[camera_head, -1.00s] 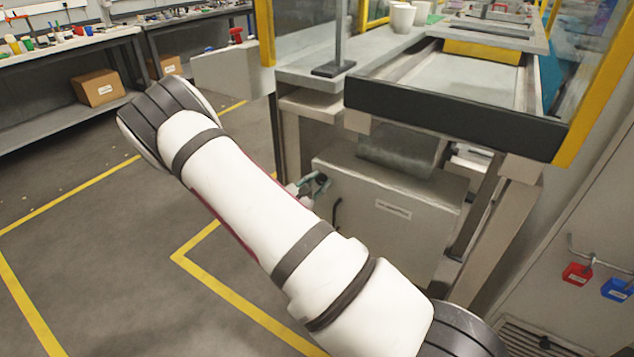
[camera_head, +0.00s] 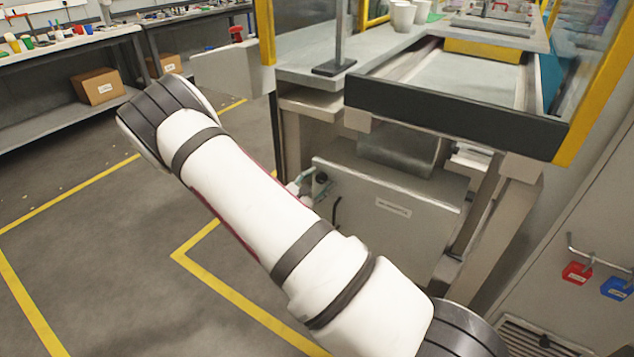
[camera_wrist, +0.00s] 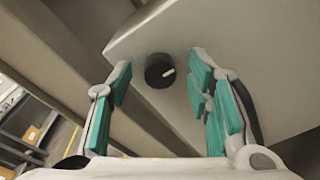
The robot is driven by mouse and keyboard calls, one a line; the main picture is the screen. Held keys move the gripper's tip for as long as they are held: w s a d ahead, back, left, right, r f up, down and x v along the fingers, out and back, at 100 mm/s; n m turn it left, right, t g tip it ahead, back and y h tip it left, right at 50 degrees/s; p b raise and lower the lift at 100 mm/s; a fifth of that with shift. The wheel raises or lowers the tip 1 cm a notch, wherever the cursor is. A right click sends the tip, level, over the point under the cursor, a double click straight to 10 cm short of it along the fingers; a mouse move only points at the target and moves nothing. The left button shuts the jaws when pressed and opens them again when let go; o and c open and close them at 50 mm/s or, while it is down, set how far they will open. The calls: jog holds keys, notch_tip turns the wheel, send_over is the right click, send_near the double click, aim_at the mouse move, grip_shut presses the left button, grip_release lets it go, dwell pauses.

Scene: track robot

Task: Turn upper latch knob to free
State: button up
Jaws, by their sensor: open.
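The upper latch knob (camera_wrist: 159,70) is round and black with a short white mark that points to the right and slightly up in the wrist view. It sits on a light grey panel (camera_head: 395,222), near its edge. My gripper (camera_wrist: 160,61) is open, with teal pads on either side of the knob in the picture and visible gaps to it. My arm hides most of the gripper there.
A grey tray with a dark front edge (camera_head: 450,122) juts out above the panel. A dark curved handle (camera_head: 336,212) is on the panel below the knob. Red (camera_head: 577,272) and blue padlocks (camera_head: 617,289) hang at the right. The floor at left is clear.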

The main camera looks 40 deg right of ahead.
jog(key=v, duration=1.2)
jog(key=s+d+r+m+g+y, duration=0.1)
jog(key=s+r+m+g+y, duration=0.4)
jog(key=s+r+m+g, duration=0.85)
jog(key=s+a+r+m+t+y, duration=0.1)
jog(key=s+a+r+t+y, duration=0.3)
jog(key=s, duration=0.3)
jog(key=s+a+r+t+y, duration=0.2)
jog(key=s+a+r+y, duration=0.1)
jog(key=s+a, duration=0.25)
jog(key=s+a+r+m+t+y, duration=0.1)
jog(key=s+a+r+t+y, duration=0.25)
jog(key=s, duration=0.45)
notch_tip(320, 180, up, 18)
jog(key=a+t+p, duration=0.1)
jog(key=t+p, duration=0.1)
jog(key=p, duration=1.5)
jog(key=shift+w, duration=0.2)
jog(key=shift+r+y, duration=0.15)
jog(key=shift+y, duration=0.1)
